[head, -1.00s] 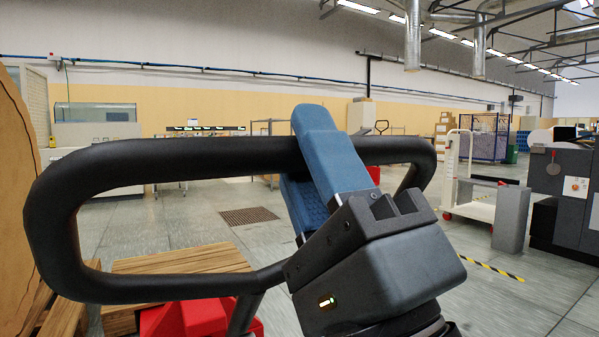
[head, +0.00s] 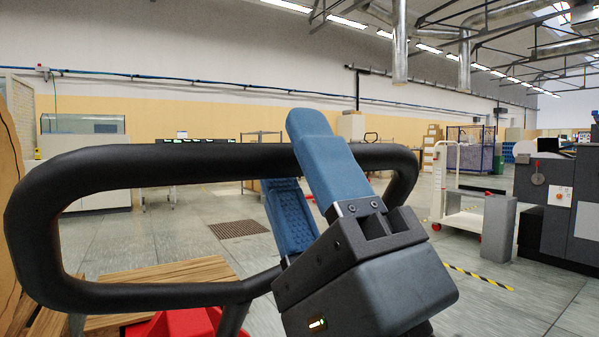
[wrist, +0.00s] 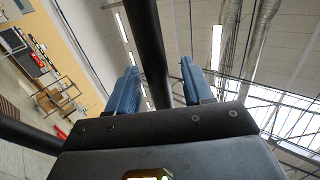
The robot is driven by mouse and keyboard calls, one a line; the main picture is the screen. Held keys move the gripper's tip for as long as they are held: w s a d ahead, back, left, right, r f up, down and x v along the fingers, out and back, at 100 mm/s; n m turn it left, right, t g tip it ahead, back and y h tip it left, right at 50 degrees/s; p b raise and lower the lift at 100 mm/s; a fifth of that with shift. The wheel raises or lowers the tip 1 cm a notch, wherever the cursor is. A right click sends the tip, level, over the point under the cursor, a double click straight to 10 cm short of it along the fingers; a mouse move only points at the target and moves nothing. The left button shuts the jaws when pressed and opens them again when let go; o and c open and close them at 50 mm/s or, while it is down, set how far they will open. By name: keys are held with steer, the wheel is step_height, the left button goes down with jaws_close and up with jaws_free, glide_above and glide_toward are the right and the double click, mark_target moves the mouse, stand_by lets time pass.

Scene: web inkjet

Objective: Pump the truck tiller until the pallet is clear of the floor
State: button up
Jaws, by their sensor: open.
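The black loop handle of the truck tiller (head: 200,160) fills the near left and middle of the head view. My gripper (head: 289,148) has two blue fingers, one in front of the handle's top bar and one behind and below it. In the wrist view, the bar (wrist: 150,45) passes between the open fingers of my gripper (wrist: 160,70), with a gap visible on both sides. A red part of the truck (head: 185,325) shows below the handle. Wooden slats, apparently the pallet (head: 195,272), show through the loop; their height off the floor cannot be seen.
A tall brown round-edged load (head: 8,190) stands at the left edge. A white cart (head: 455,220), a grey post (head: 497,228) and a dark machine (head: 548,205) stand at the right. Yellow-black tape (head: 480,276) marks the floor. The floor in the middle is open.

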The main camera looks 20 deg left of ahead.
steer(key=b+v, duration=0.4)
steer(key=v, duration=0.3)
steer(key=shift+s+d+f+b, duration=0.15)
steer(key=shift+d+f+b, duration=0.05)
steer(key=shift+f+b, duration=0.1)
steer(key=shift+o, duration=0.2)
